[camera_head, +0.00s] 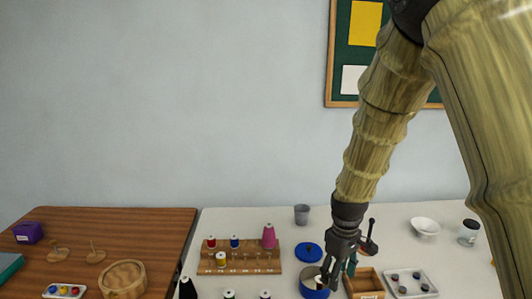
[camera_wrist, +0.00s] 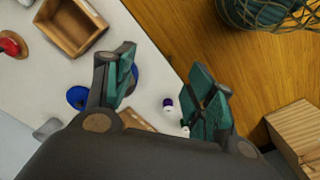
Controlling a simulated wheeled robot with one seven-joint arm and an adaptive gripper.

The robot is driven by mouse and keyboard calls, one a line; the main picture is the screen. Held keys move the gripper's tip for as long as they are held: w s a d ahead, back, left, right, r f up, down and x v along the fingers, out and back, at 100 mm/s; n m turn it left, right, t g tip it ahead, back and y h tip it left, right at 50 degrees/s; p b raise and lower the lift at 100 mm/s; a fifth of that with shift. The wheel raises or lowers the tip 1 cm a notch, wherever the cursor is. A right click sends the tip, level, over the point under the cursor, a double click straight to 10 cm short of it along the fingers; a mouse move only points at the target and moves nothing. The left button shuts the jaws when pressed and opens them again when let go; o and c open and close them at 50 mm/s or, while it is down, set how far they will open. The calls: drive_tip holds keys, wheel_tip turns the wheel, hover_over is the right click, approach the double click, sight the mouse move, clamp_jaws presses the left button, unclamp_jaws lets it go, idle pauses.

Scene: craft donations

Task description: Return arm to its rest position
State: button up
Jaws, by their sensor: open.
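My gripper (camera_head: 338,268) hangs at the end of my wood-grained arm, fingers down, in the head view. It is over the white table (camera_head: 225,222), beside a blue round container (camera_head: 314,291) and a small wooden box (camera_head: 362,282). In the wrist view my gripper (camera_wrist: 163,78) shows two green-padded fingers spread apart, with nothing between them. The arm reaches down from the upper right of the head view. How far the fingertips are above the table is hard to tell.
A wooden spool rack (camera_head: 258,269), a blue lid (camera_head: 308,252), a grey cup (camera_head: 302,214), a white tray (camera_head: 408,283) and a white bowl (camera_head: 425,228) stand on the white table. A brown table (camera_head: 150,225) at left holds a purple box (camera_head: 27,232). The wrist view shows a netted ball (camera_wrist: 268,12).

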drive_tip(key=s+d+f+m, duration=0.2)
drive_tip(key=s+f, duration=0.4)
drive_tip(key=f, duration=0.6)
drive_tip(key=s+d+f+m, duration=0.1)
drive_tip(key=s+f, duration=0.5)
drive_tip(key=f, duration=0.5)
drive_tip(key=s+f+m, duration=0.2)
drive_tip(key=s+f, duration=0.4)
drive_tip(key=s, duration=0.6)
drive_tip(key=s+f+m, duration=0.3)
drive_tip(key=s+f, duration=0.3)
drive_tip(key=s, duration=0.5)
drive_tip(key=shift+s+d+f, duration=0.15)
drive_tip(key=shift+s+f, duration=0.2)
drive_tip(key=shift+f, duration=0.05)
